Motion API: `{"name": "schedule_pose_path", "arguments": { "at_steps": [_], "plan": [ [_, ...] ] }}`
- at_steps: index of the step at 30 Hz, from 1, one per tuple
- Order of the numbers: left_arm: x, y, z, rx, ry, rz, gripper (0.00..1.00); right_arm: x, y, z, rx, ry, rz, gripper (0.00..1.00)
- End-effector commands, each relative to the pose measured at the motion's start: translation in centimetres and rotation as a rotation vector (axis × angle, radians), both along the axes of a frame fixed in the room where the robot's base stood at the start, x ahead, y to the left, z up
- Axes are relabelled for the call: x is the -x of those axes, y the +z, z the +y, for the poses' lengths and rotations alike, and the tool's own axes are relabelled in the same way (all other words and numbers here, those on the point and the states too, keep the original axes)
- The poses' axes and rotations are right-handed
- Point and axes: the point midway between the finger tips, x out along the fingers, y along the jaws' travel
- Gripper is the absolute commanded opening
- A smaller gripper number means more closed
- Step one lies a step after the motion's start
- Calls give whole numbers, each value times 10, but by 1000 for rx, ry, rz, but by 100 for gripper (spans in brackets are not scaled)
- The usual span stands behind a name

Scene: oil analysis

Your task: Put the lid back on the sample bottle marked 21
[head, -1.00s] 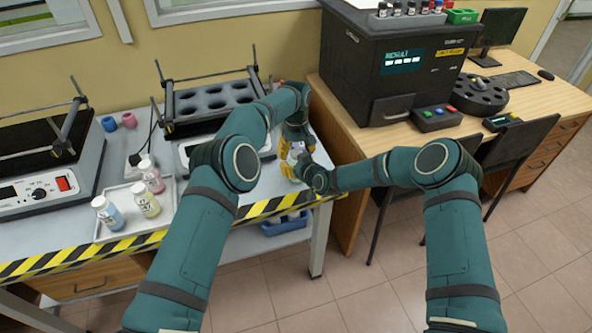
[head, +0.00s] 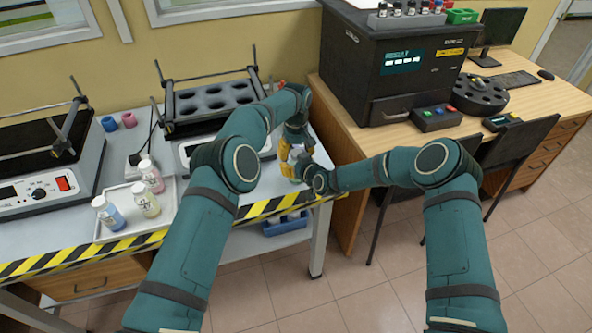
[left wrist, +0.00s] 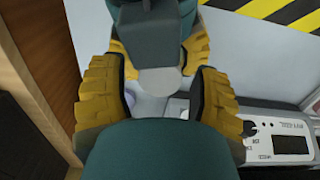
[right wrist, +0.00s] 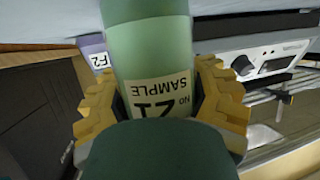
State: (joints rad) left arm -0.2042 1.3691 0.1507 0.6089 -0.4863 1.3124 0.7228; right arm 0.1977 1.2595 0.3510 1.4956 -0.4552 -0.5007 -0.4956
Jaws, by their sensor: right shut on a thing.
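The green sample bottle (right wrist: 150,50) fills the middle of the right wrist view. Its upside-down label reads SAMPLE NO 21. My right gripper (right wrist: 165,110) is shut around it, a yellow finger on each side. In the left wrist view my left gripper (left wrist: 162,105) has its yellow fingers wide apart, and part of my right arm lies across the gap. Both grippers are close together at the bench's right end in the head view.
A white tray (head: 113,232) with several capped bottles stands on the bench at left. A heating block (head: 210,97) with round wells is behind my left arm. The bench's striped front edge (head: 280,204) runs close by. A desk with a dark analyser (head: 400,65) is at right.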

Motion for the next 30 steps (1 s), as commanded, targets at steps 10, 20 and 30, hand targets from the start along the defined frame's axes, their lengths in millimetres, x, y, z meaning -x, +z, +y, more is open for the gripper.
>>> {"name": "schedule_pose_path", "arguments": {
  "at_steps": [10, 20, 30],
  "plan": [
    [-1, 11, 0, -1, 0, -2, 62, 0, 1, 0, -1, 0, -1, 0],
    [-1, 45, 0, 0, 0, 0, 62, 0, 1, 0, -1, 0, -1, 0],
    [-1, 45, 0, 0, 0, 0, 100, 0, 1, 0, -1, 0, -1, 0]
  ]
}}
